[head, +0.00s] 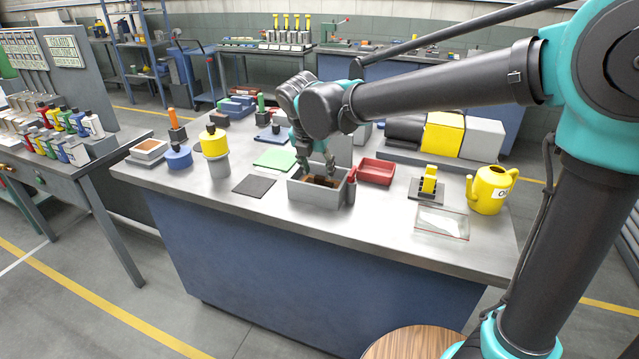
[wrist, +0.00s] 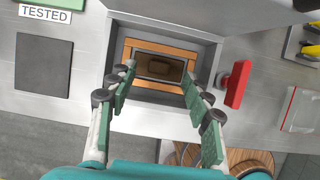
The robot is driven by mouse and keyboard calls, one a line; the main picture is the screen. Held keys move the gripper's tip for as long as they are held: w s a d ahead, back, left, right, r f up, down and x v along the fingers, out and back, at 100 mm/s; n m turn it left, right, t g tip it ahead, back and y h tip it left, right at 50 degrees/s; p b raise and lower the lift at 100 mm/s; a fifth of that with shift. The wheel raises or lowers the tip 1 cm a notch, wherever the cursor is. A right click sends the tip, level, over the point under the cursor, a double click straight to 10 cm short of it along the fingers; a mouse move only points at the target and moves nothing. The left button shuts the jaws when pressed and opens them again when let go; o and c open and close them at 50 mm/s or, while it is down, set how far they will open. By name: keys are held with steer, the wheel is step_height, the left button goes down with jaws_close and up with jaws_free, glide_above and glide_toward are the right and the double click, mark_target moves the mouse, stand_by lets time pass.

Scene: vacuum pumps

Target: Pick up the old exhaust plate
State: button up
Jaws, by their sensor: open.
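A dark brown rectangular plate (wrist: 158,67), which looks like the old exhaust plate, lies within an orange-brown frame (wrist: 160,47) inside a grey open box (wrist: 205,60). In the head view, only a small brown part (head: 322,181) shows inside the grey box (head: 311,194). My gripper (wrist: 158,74) is open, with its green-padded fingers on the left and right of the plate in the wrist view. In the head view, my gripper (head: 318,172) reaches down at the box. I cannot tell whether the fingers touch the plate or the frame.
A red upright piece (wrist: 237,84) stands at the box's right side. A dark mat (head: 254,184) lies left of the box, and a red tray (head: 376,171) sits behind right. The front bench strip is clear.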

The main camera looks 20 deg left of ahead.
mark_target(319, 181)
steer(key=shift+x, duration=1.5)
steer(key=shift+r, duration=0.1)
steer(key=shift+c, duration=0.2)
jaws_close()
